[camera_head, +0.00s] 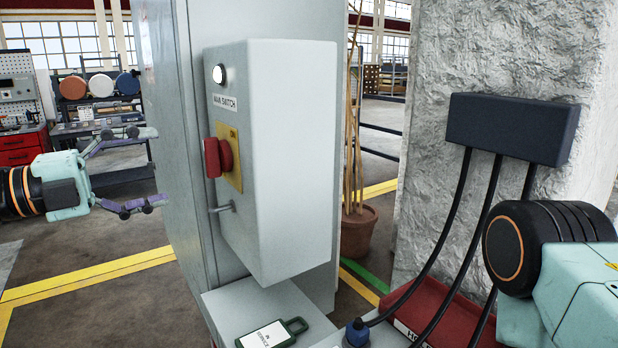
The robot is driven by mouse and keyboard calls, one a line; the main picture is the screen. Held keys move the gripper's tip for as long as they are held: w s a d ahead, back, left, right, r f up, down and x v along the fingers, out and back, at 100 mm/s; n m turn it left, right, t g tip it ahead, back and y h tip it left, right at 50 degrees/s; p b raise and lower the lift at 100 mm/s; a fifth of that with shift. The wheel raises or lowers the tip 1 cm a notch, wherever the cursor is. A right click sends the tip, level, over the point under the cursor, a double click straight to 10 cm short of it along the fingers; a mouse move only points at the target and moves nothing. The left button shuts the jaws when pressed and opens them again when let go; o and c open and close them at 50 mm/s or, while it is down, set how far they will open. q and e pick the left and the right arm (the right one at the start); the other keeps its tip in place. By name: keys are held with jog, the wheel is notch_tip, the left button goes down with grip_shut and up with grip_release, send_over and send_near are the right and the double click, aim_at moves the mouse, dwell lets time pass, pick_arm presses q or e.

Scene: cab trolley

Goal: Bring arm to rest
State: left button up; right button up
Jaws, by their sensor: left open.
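My left gripper (135,172) comes in from the left, pale green with purple fingers. Its fingers are spread and nothing is between them. It is to the left of a grey cabinet with a switch box (280,160), apart from the box. The box carries a "MAIN SWITCH" label, a white round lamp (218,74) and a red rotary handle (217,157) on a yellow plate. Part of my right arm (555,265) shows at the lower right, black and pale green. My right gripper is out of the picture.
A padlock-shaped tag (272,336) lies on a grey ledge below the box. Black cables hang from a dark block (512,128) on a rough white pillar to a red base. A potted plant (358,232) stands behind. Open floor with yellow lines lies at left.

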aim_at(206, 160)
pick_arm(q)
jog(key=x, duration=0.8)
jog(key=shift+a+r+n+p, duration=0.15)
jog(key=shift+n+p, duration=0.25)
jog(key=shift+p, duration=0.6)
jog(key=n+p, duration=0.4)
jog(key=shift+n+p, duration=0.3)
jog(key=shift+p, duration=0.1)
jog(key=n+p, duration=0.5)
jog(key=n, duration=0.1)
jog(key=shift+n, duration=0.4)
jog(key=n+p, duration=0.2)
jog(key=n, duration=0.3)
jog(key=shift+p, duration=0.3)
jog(key=shift+n, duration=0.3)
